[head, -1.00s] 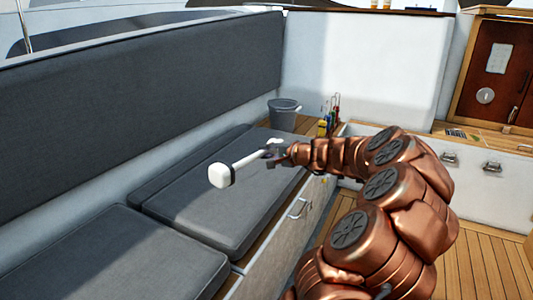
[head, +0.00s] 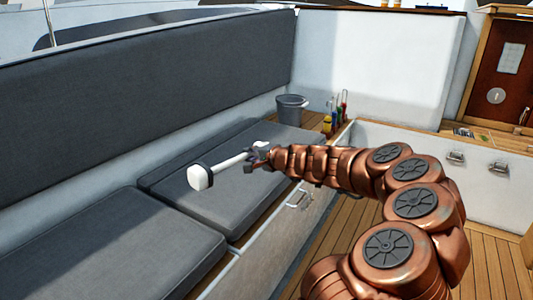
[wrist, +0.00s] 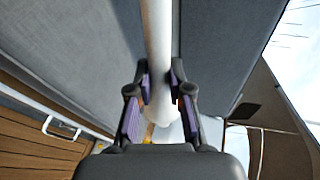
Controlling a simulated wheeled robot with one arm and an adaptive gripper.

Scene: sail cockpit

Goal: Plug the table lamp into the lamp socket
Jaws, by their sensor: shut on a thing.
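My gripper (head: 259,155) is shut on the white stem of the table lamp (head: 230,162), which it holds above the grey seat cushions. The lamp lies nearly level, its white block-like end with a dark band (head: 201,177) pointing left and toward the camera. In the wrist view my gripper (wrist: 160,95) has its two fingers on either side of the white stem (wrist: 157,40), which runs up out of the picture. The lamp socket cannot be made out in either view.
Grey seat cushions (head: 120,245) and a long backrest (head: 130,100) line the left. A grey bucket (head: 291,108) and several coloured-handled tools (head: 336,112) stand on the wooden ledge at the back. A white locker front with latches (head: 455,157) is at the right. The wooden floor (head: 345,225) is partly clear.

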